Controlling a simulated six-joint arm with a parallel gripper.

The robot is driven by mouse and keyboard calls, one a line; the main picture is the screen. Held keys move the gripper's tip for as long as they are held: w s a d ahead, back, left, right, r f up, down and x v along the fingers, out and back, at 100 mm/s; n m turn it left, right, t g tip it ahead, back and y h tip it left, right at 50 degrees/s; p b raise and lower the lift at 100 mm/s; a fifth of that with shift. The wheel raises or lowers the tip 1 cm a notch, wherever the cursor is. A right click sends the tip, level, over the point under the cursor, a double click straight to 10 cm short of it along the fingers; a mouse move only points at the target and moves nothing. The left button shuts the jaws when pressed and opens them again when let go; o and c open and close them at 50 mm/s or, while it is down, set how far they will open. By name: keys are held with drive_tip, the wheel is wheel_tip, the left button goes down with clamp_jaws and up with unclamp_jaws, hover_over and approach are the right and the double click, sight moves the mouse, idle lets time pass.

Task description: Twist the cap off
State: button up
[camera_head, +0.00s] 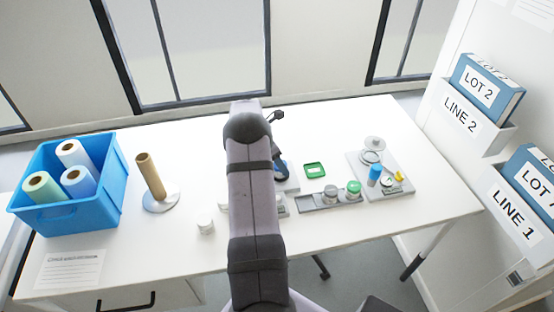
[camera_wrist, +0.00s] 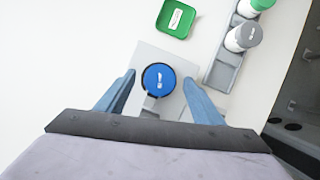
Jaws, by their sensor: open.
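A round blue cap (camera_wrist: 159,77) with a small white mark sits in a dark ring-like holder on a light grey plate (camera_wrist: 147,54), seen from above in the wrist view. My gripper (camera_wrist: 158,80) is open, with one blue finger on each side of the cap and a visible gap to both. Whatever is under the cap is hidden by it.
A green tray (camera_head: 314,169) lies right of the plate. A grey rack (camera_head: 325,203) holds jars with green and grey lids. Farther right is a board (camera_head: 401,189) with a blue-topped bottle. A blue crate of rolls (camera_head: 95,217) and a brown post (camera_head: 151,175) stand left.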

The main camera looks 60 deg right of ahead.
drive_tip(key=shift+c, duration=0.5)
drive_tip(key=c, duration=1)
drive_tip(key=o, duration=0.4)
drive_tip(key=shift+c, duration=0.2)
drive_tip(key=c, duration=0.3)
drive_tip(key=shift+c, duration=0.2)
drive_tip(key=shift+r, duration=0.1)
drive_tip(key=shift+n+p, duration=0.65)
drive_tip(key=shift+n, duration=0.05)
drive_tip(key=shift+s+n+t+p, duration=0.1)
drive_tip(key=shift+n+t+p, duration=0.4)
drive_tip(key=shift+n+p, duration=0.25)
drive_tip(key=shift+n+t+h+p, duration=0.3)
drive_tip(key=shift+n+t+p, duration=0.1)
drive_tip(key=shift+n+p, duration=0.85)
